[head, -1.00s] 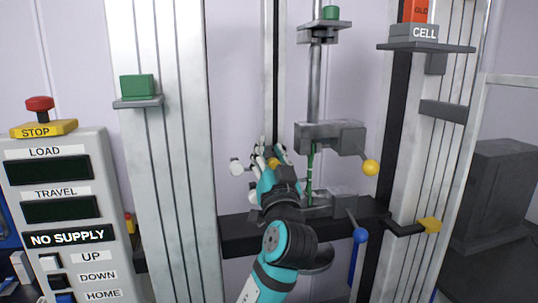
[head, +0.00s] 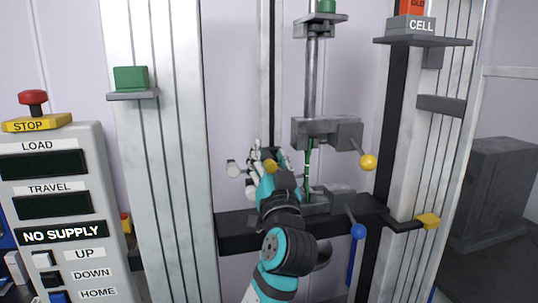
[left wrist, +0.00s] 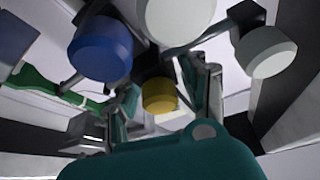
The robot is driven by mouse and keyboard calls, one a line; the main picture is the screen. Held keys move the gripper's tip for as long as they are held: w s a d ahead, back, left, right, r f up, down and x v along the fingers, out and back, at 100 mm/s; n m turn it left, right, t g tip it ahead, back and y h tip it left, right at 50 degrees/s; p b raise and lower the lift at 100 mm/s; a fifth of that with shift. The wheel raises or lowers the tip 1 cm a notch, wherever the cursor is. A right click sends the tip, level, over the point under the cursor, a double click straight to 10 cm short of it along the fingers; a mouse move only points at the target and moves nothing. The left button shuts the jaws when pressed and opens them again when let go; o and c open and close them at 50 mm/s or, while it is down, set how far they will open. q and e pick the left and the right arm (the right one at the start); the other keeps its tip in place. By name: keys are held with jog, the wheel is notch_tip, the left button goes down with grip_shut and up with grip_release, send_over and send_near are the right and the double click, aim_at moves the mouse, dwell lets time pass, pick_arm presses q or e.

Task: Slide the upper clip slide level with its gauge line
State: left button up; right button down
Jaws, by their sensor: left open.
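My left gripper (head: 268,160) is open, beside the vertical rail and left of the green strip. A yellow knob (head: 270,166) shows at its fingers. In the left wrist view the yellow knob (left wrist: 160,95) lies between the open fingers; I cannot tell whether they touch it. A white knob (head: 233,169) sticks out left of the gripper. The left wrist view also shows a blue knob (left wrist: 101,48) and a pale knob (left wrist: 266,52) close by. The upper clip slide's body and the gauge line cannot be made out behind the hand. My right gripper is not in view.
A green strip (head: 308,160) hangs between the upper grip block (head: 327,132) and a lower grip block (head: 325,198). A yellow-ended handle (head: 368,162) and a blue-ended handle (head: 358,231) stand to the right. A control panel (head: 55,205) is at left.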

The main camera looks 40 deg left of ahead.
pick_arm(q)
jog(key=v, duration=1.1)
jog(key=shift+d, duration=0.25)
jog(key=shift+f, duration=0.1)
